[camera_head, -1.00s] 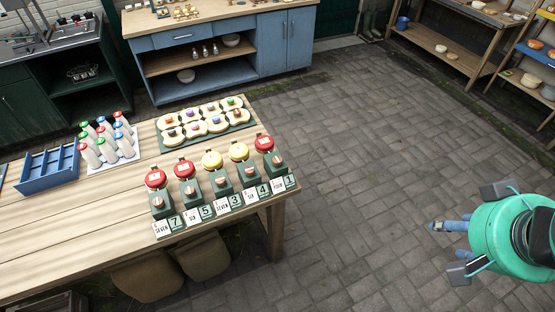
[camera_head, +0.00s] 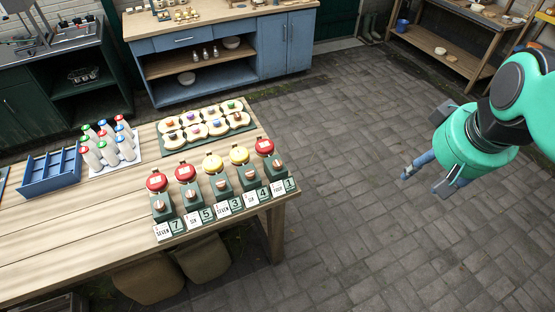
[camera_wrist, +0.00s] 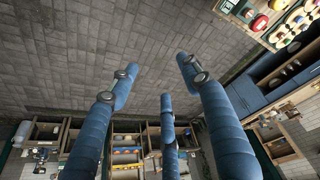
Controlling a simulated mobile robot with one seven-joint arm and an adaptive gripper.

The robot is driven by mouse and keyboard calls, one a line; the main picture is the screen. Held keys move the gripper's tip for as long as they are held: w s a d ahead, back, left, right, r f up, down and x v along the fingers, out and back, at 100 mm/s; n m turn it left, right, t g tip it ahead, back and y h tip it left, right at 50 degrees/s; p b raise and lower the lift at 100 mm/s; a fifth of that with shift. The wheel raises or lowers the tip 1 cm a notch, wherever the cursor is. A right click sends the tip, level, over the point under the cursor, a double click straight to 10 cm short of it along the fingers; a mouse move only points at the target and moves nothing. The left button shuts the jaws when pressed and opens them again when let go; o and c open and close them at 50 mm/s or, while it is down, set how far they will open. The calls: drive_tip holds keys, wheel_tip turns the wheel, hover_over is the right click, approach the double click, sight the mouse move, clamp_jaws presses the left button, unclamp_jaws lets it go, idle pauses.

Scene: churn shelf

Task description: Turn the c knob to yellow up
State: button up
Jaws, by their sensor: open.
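Several green knob boxes stand in a row along the front right of the wooden table (camera_head: 70,235). Each has a copper-coloured knob on its front, such as the middle knob (camera_head: 221,184), and a round coloured disc above. From left to right the discs are red (camera_head: 157,182), red (camera_head: 185,172), yellow (camera_head: 212,162), yellow (camera_head: 239,155) and red (camera_head: 264,146). Numbered cards lie in front; I cannot read a letter c. My gripper (camera_head: 424,166) is open and empty over the floor, well right of the table. Its blue fingers also show in the wrist view (camera_wrist: 157,76).
Behind the knobs are a tray of bread-shaped pieces (camera_head: 247,128), several capped bottles (camera_head: 107,146) and a blue divided tray (camera_head: 50,181). A blue cabinet (camera_head: 286,45) and a wooden shelf (camera_head: 432,42) stand at the back. The paved floor (camera_head: 340,180) between table and gripper is clear.

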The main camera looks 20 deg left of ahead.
drive_tip(key=w+a+f+n+g+p, duration=0.1)
drive_tip(key=w+a+n, duration=0.3)
drive_tip(key=w+a, duration=0.45)
drive_tip(key=n+g+p, duration=0.3)
drive_tip(key=n, duration=0.7)
hover_over(278, 163)
wheel_tip(278, 163, down, 21)
drive_tip(key=shift+a+r+h, duration=0.15)
drive_tip(key=shift+h, duration=0.15)
wheel_tip(278, 163, down, 14)
drive_tip(key=shift+r+b, duration=0.1)
drive_tip(key=shift+b, duration=0.55)
drive_tip(key=c, duration=1.1)
